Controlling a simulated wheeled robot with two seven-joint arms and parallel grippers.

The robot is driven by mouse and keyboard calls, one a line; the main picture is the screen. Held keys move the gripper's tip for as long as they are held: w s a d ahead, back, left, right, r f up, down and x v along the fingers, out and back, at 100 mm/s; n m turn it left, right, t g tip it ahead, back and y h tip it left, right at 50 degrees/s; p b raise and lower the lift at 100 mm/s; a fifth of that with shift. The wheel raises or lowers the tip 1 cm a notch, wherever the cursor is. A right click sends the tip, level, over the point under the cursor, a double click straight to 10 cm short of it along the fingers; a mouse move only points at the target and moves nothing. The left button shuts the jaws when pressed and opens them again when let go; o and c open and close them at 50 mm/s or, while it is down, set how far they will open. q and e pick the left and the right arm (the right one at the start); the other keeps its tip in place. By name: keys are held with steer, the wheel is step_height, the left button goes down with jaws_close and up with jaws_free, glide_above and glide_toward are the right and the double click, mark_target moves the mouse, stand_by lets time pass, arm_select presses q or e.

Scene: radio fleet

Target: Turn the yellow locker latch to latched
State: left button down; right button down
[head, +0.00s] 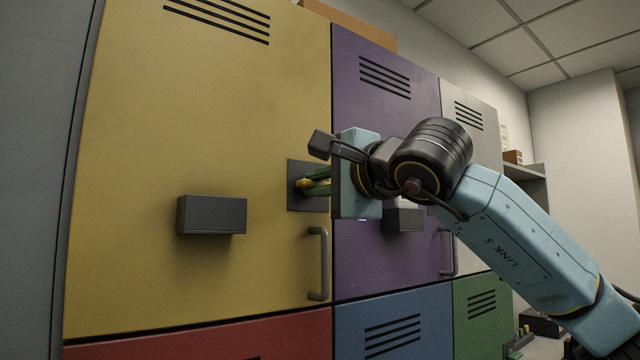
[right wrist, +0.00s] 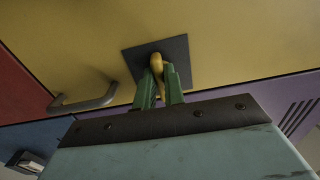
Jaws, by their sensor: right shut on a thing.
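The yellow locker door (head: 200,110) is closed and fills the left of the head view. Its latch, a small yellow lever (head: 303,184), sits on a dark square plate (head: 297,203) at the door's right edge. My right gripper (head: 316,185) reaches in from the right with its green fingers shut on the latch. In the right wrist view the latch (right wrist: 156,63) shows between the green fingertips (right wrist: 161,82), in front of the dark plate (right wrist: 174,51). The fingers hide part of the lever. My left gripper is not in view.
A grey bar handle (head: 318,263) is below the latch, and a dark box (head: 212,214) sticks out of the yellow door. Purple (head: 362,105), white, red, blue (head: 385,315) and green lockers adjoin. A shelf (head: 525,168) stands at the right.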

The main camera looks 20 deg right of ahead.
stand_by(0.5)
steer(key=c, duration=1.5)
jaws_free()
steer(key=b+v, duration=0.3)
steer(key=v, duration=1)
steer(key=shift+s, duration=0.2)
